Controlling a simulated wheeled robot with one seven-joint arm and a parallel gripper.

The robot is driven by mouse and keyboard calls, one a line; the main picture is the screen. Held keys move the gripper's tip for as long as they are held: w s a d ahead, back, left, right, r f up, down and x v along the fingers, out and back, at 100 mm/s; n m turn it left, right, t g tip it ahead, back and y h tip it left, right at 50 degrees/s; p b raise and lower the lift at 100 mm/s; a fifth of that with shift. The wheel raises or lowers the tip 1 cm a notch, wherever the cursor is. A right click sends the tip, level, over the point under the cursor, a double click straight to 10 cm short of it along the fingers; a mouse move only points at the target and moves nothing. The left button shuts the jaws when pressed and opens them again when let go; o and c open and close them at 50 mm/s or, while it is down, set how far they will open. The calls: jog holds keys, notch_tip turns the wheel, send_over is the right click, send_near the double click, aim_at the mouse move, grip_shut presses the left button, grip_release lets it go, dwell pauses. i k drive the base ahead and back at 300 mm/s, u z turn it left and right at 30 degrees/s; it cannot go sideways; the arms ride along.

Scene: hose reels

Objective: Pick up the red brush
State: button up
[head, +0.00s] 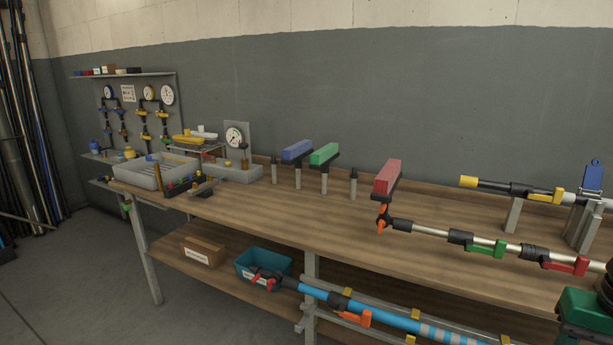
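The red brush (388,176) is a long red block on a dark base, toward the right of the workbench (300,222) in the head view. Its base sits directly above the orange-and-black end of a silver pole (430,230). I cannot tell whether it is fixed to that pole end. A blue brush (297,149) and a green brush (324,153) of the same kind stand on grey pegs to its left.
Two bare pegs (274,172) (353,185) stand among the brushes. Trays (150,174) and a gauge (235,137) are at the left. A yellow-tipped pole (500,187) lies behind right. A teal bin (262,262) and blue pole (385,318) are below.

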aim_at(387, 180)
jog(key=z, duration=4.15)
jog(key=k, duration=1.75)
jog(key=u, duration=0.1)
